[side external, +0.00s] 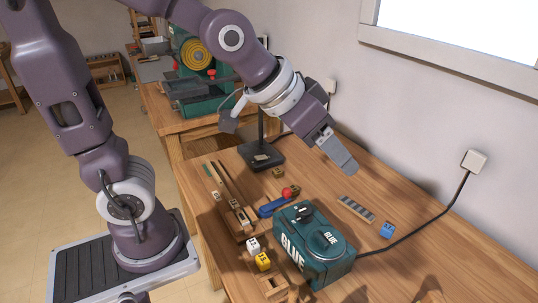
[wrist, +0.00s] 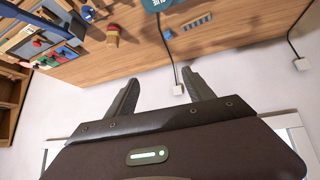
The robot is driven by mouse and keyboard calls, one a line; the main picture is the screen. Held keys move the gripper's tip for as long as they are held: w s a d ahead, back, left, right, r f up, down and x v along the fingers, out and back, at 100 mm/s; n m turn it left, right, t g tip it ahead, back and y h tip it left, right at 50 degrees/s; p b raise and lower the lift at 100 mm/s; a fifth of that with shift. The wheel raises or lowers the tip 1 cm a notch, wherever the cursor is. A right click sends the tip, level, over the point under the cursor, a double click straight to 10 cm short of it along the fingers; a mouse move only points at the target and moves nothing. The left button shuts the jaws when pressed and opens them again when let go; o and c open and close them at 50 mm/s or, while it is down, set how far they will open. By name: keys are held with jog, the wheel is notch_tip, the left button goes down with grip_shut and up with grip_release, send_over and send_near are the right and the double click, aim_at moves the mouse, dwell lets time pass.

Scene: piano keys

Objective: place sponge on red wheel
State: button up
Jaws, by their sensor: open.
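My gripper (side external: 340,155) is raised above the back of the wooden table, near the wall, in the side view. In the wrist view my gripper (wrist: 160,88) has its two dark fingers wide apart with nothing between them. I cannot make out a sponge for certain in either view. I cannot identify a red wheel for certain either. A small round red piece (side external: 287,194) sits by a blue piece (side external: 272,207) behind the teal box, below and left of my gripper.
Nearby are a yellow block (side external: 262,261), white block (side external: 252,245), blue block (side external: 387,230) and grey ridged strip (side external: 356,210). A black-based stand (side external: 262,157) rises behind. A cable crosses the right side.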

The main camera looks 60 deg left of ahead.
jog(key=s+a+g+y, duration=0.1)
jog(key=s+a, duration=0.2)
jog(key=s, duration=0.5)
jog(key=s+a+n+g, duration=0.1)
jog(key=s+a, duration=0.2)
jog(key=s, duration=0.5)
jog(key=shift+a+f+n+y, duration=0.25)
jog(key=shift+n+y, duration=0.05)
jog(key=shift+y, duration=0.1)
